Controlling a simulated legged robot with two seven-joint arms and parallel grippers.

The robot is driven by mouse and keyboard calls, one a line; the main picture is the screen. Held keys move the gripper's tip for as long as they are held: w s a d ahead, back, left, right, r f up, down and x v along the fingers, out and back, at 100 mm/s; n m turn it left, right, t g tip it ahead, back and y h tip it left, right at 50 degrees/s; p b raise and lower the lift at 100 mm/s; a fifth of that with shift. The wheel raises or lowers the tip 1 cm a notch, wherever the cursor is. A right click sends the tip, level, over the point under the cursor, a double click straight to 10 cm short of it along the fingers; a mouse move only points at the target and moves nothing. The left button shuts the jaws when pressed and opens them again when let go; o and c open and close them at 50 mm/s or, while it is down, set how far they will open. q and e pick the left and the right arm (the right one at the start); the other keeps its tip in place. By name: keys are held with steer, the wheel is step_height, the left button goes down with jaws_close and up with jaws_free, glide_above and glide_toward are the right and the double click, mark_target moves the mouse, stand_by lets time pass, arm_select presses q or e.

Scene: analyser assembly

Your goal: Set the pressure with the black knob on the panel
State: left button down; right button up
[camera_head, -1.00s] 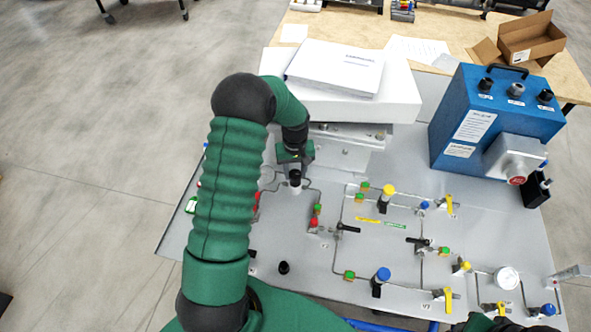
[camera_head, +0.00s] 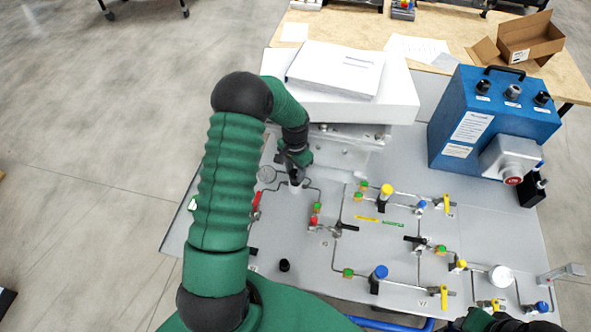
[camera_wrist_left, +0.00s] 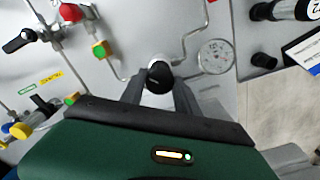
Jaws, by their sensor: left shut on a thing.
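The black knob (camera_wrist_left: 159,76) sits on the grey panel (camera_head: 320,262), on top of a pale fitting. In the left wrist view the fingers of my left gripper (camera_wrist_left: 160,88) stand on both sides of it and are shut on it. In the head view my left gripper (camera_head: 295,170) reaches down onto the knob from above and largely hides it. A round dial gauge (camera_wrist_left: 215,57) lies just beside the knob in the wrist view. Its reading is too small to tell. My right gripper is not clearly seen.
Pipes, coloured valves and a red-handled valve (camera_head: 257,205) surround the knob. A white box (camera_head: 400,97) with a binder (camera_head: 335,70) stands behind my gripper. A blue unit (camera_head: 500,115) stands at the back right. A small black knob (camera_head: 284,265) sits nearer the front.

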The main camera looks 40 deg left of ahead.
mark_target(295, 172)
arm_select(q)
steer(key=m, duration=0.3)
steer(key=m+p, duration=0.1)
steer(key=shift+w+a+r, duration=0.15)
steer(key=shift+w+r, duration=0.1)
steer(key=shift+r, duration=0.05)
steer(key=shift+m+p, duration=0.4)
steer(key=shift+m, duration=1.4)
steer(key=shift+f, duration=0.1)
steer(key=c, duration=1.1)
jaws_free()
steer(key=shift+o, duration=1)
steer(key=shift+s+f, duration=0.1)
steer(key=shift+f, duration=0.05)
step_height(295, 172, up, 17)
steer(key=b, duration=0.2)
